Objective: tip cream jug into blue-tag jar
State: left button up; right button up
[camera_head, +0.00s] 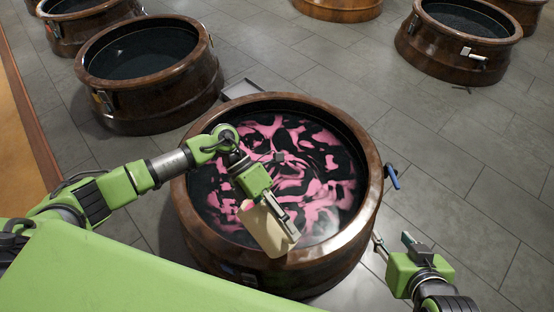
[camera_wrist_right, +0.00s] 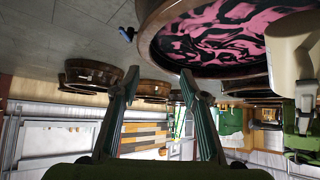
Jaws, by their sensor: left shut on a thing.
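A brown jar (camera_head: 372,215) with a dark inside stands in the middle of the head view. Pink and black swirls (camera_head: 320,190) cover the liquid in it. A blue tag (camera_head: 392,177) sticks out at its right side. My left gripper (camera_head: 284,215) is shut on the cream jug (camera_head: 262,232) over the front part of this jar. The jug looks tilted; its mouth is hard to make out, and I cannot tell whether anything pours. A cream shape, likely the jug, shows in the right wrist view (camera_wrist_right: 290,50). My right gripper (camera_head: 393,241) is open and empty, right of the jar.
Another dark-filled jar (camera_head: 212,75) stands at the back left, with one more (camera_head: 50,32) behind it. A jar with a white tag (camera_head: 410,42) stands at the back right. Grey tiled floor (camera_head: 460,150) is free on the right.

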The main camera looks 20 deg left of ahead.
pick_arm(q)
jog(key=shift+w+a+r+h+b, duration=0.2)
jog(key=shift+r+h+b, duration=0.1)
jog(key=shift+b, duration=0.2)
jog(key=shift+a+r+g+b, duration=0.2)
jog(key=shift+g+b, duration=0.1)
jog(key=shift+b, duration=0.2)
jog(key=shift+w+r+h+b, duration=0.1)
jog(key=shift+r+h+b, duration=0.05)
jog(key=shift+h+b, duration=0.2)
jog(key=shift+c, duration=0.2)
jog(key=shift+a+r+h, duration=0.15)
jog(key=shift+h, duration=0.1)
pick_arm(e)
jog(key=w+a+r+t+y, duration=0.1)
jog(key=w+a+r+t, duration=0.1)
jog(key=w+r+t, duration=0.2)
jog(key=w+a+r+t+y, duration=0.1)
jog(key=w+r+t, duration=0.2)
jog(key=r, duration=0.6)
jog(key=shift+w+a+r+t, duration=0.3)
jog(key=shift+w+a+t, duration=0.1)
jog(key=shift+t, duration=0.2)
jog(key=shift+n, duration=0.3)
